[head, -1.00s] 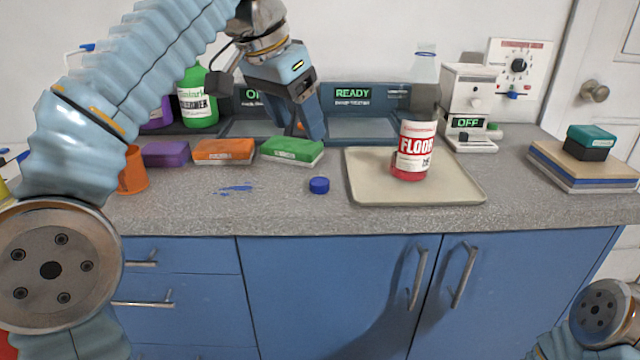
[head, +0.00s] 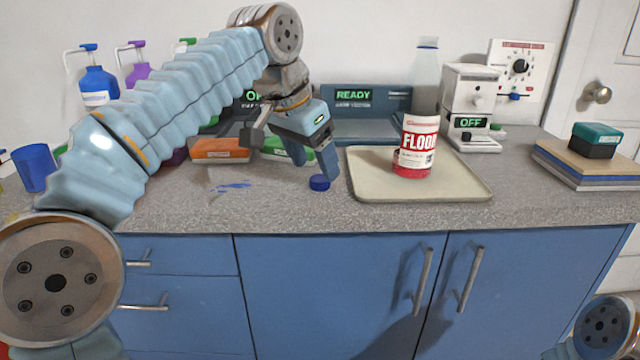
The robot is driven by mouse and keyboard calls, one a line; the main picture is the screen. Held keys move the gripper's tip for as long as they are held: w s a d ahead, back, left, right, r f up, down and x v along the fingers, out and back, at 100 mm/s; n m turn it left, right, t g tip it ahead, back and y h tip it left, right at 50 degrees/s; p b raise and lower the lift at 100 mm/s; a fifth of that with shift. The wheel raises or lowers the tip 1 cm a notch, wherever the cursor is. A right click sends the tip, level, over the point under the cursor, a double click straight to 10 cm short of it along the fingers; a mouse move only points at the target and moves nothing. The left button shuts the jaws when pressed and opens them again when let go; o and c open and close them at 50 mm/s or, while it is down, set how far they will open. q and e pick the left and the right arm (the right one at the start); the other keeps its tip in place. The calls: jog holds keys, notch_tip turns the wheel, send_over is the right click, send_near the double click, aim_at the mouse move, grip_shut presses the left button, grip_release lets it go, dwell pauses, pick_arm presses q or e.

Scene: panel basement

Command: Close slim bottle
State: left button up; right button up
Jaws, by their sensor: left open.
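A small blue cap (head: 319,184) lies on the counter left of the tray. My left gripper (head: 318,176) points down over the cap with its fingers apart. The fingertips are close to the cap, one on either side in the picture; I cannot tell whether they touch it. My right gripper is out of view.
Orange (head: 220,156) and green (head: 284,154) blocks lie behind my left gripper. A blue cup (head: 34,167) and blue (head: 97,84) and purple (head: 137,73) bottles stand at left. A white "OFF" device (head: 470,105) and stacked boards (head: 590,168) are at right. The front counter is mostly clear.

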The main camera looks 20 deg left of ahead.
aim_at(320, 178)
pick_arm(q)
jog(key=shift+x, duration=1.5)
jog(key=c, duration=1.1)
